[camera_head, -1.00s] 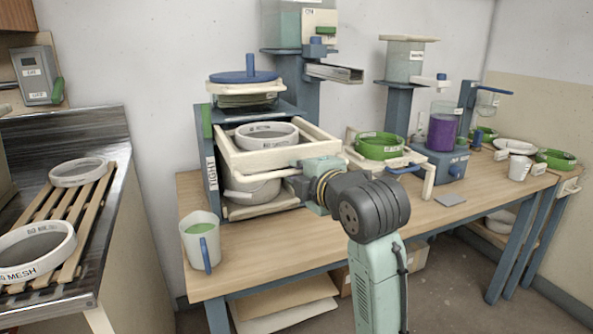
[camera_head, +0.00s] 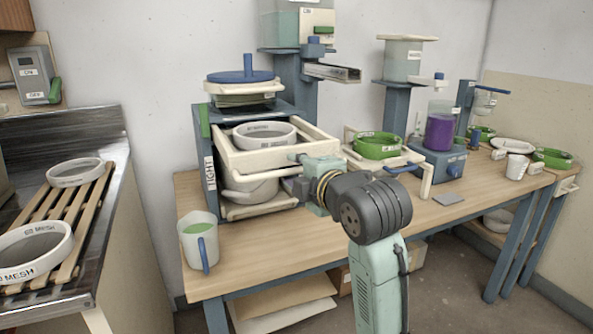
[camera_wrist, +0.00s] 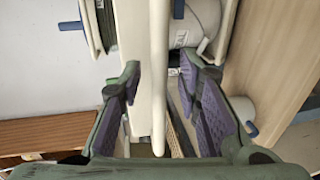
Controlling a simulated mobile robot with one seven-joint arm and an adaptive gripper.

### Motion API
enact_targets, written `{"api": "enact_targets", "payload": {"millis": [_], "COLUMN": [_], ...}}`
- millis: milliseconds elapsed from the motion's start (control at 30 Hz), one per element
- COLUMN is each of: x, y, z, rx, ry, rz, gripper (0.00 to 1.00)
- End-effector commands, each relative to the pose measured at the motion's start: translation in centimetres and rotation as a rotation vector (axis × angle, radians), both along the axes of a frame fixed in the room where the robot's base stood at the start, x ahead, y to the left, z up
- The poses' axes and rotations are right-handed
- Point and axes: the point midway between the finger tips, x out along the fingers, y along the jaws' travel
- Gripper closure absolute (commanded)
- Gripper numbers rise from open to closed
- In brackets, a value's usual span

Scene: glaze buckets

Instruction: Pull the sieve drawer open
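The sieve drawer (camera_head: 235,164) is a cream frame holding a round white mesh sieve (camera_head: 263,136). It juts forward from the blue stand (camera_head: 208,158) on the wooden table. My gripper (camera_head: 287,186) is at the drawer's front right side, its fingers partly hidden by my wrist. In the wrist view, my gripper (camera_wrist: 163,92) is open, fingers apart. A cream bar (camera_wrist: 159,70), apparently the drawer's front handle, runs between them, with gaps visible on both sides. A wider cream panel (camera_wrist: 130,30) lies beside it.
A pale bucket (camera_head: 255,189) sits under the drawer. A white jug (camera_head: 190,228) of green liquid stands at the table's front left. Green sieves (camera_head: 377,149) and a purple-filled container (camera_head: 439,132) stand to the right. The table's front middle (camera_head: 270,250) is clear.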

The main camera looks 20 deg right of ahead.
Motion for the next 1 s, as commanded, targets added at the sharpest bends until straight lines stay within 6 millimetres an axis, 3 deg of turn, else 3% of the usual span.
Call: {"api": "enact_targets", "payload": {"millis": [500,700,1000], "x": [-9.6,-11.0,-11.1], "y": [-0.4,-0.4,-0.4], "z": [2.0,2.2,2.2], "rx": [-0.002,0.0,0.0], "ry": [-0.004,-0.002,-0.001], "rz": [-0.003,-0.002,-0.001], "gripper": [0.69,0.69,0.69]}}
